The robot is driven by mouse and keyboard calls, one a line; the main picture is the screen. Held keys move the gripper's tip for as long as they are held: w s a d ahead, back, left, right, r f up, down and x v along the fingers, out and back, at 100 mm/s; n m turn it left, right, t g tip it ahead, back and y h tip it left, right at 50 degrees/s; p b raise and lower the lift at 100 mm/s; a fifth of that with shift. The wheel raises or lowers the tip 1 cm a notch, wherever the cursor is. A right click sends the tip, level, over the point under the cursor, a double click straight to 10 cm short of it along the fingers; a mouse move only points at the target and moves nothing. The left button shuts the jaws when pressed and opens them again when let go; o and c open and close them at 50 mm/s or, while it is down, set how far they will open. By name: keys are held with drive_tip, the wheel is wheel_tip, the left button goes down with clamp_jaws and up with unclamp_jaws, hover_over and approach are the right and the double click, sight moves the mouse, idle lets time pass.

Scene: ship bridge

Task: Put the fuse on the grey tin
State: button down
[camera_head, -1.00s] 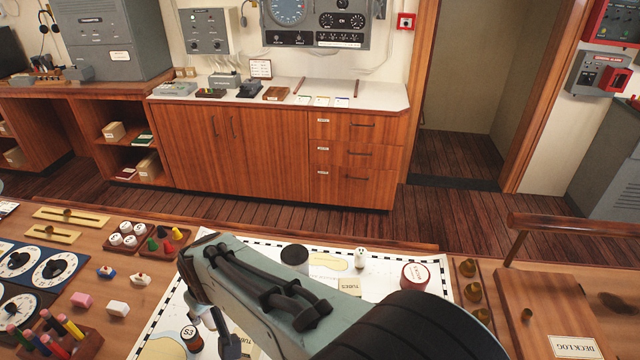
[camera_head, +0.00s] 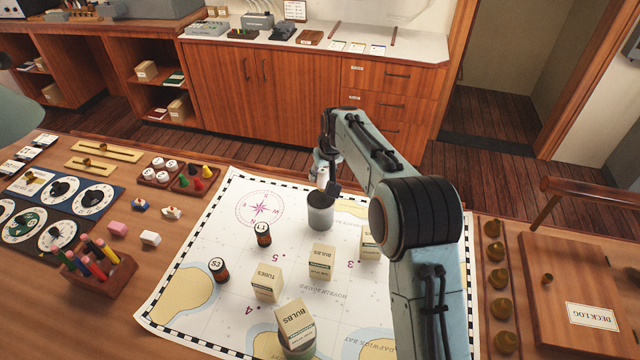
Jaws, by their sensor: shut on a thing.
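The grey tin (camera_head: 320,214) stands upright on the chart, near its far edge, with a dark top. My gripper (camera_head: 326,184) is just above the tin, pointing down, and is shut on a small pale thing (camera_head: 321,170), which looks like the fuse. The fingers and arm partly hide it. I cannot tell whether it touches the tin's top.
Dark labelled cylinders (camera_head: 263,234) and (camera_head: 219,270) stand left on the chart (camera_head: 215,235). Boxes stand nearer: bulbs (camera_head: 321,263), tubes (camera_head: 267,283), and another bulbs box (camera_head: 295,325) on a round base. A pencil holder (camera_head: 100,278) is left, brass pieces (camera_head: 495,252) right.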

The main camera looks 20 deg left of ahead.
drive_tip(key=w+f, duration=0.1)
drive_tip(key=w+a+f, duration=0.1)
drive_tip(key=f, duration=0.1)
drive_tip(key=shift+w+a+f, duration=0.15)
drive_tip(key=shift+w+f, duration=0.1)
drive_tip(key=shift+w, duration=0.1)
drive_tip(key=shift+f, duration=1.55)
drive_tip(key=shift+f, duration=0.15)
drive_tip(key=c, duration=0.8)
unclamp_jaws()
drive_tip(key=shift+o, duration=0.2)
